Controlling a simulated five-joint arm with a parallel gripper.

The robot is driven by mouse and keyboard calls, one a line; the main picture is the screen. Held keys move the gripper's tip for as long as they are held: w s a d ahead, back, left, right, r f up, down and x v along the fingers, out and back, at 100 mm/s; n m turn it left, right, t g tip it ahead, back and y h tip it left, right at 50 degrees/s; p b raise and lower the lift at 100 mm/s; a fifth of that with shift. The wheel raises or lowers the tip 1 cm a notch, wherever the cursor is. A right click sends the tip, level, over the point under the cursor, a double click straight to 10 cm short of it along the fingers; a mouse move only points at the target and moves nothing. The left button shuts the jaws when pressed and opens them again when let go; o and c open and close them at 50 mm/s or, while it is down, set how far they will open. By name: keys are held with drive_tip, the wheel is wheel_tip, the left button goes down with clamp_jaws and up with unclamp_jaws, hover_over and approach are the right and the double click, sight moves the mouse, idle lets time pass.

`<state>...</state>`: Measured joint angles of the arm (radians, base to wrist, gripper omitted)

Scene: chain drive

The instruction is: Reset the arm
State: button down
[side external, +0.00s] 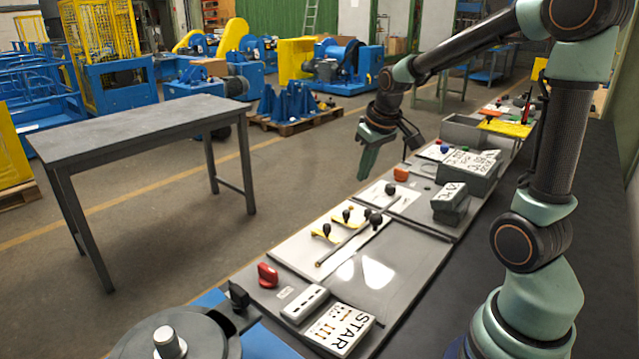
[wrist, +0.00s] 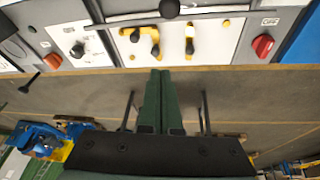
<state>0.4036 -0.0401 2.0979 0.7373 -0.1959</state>
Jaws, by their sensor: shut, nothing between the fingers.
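My gripper (side external: 367,163) hangs in the air beyond the far edge of the work board, with its fingers pointing down. In the wrist view my gripper (wrist: 160,75) shows two green fingers lying together, shut and empty. The board (side external: 410,262) lies below and to the right of it in the side view. Its white panel (side external: 290,250) carries yellow pieces with black knobs (side external: 346,215) and a long thin rod (side external: 335,250). Nothing touches the gripper.
A red knob (side external: 267,274) and a block marked STAR (side external: 340,328) are at the board's near end. Grey boxes (side external: 450,203) and a grey bin (side external: 462,131) stand farther along. A grey table (side external: 140,125) stands apart at left, with open floor between.

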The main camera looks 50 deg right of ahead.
drive_tip(key=s+a+r+n+t, duration=0.1)
drive_tip(key=s+a, duration=0.3)
drive_tip(key=a, duration=0.4)
drive_tip(key=s+a+r+n+t+y, duration=0.1)
drive_tip(key=s+a+r, duration=0.2)
drive_tip(key=a, duration=0.5)
drive_tip(key=shift+s+r+y, duration=0.3)
drive_tip(key=shift+s+r, duration=0.1)
drive_tip(key=shift+s, duration=0.45)
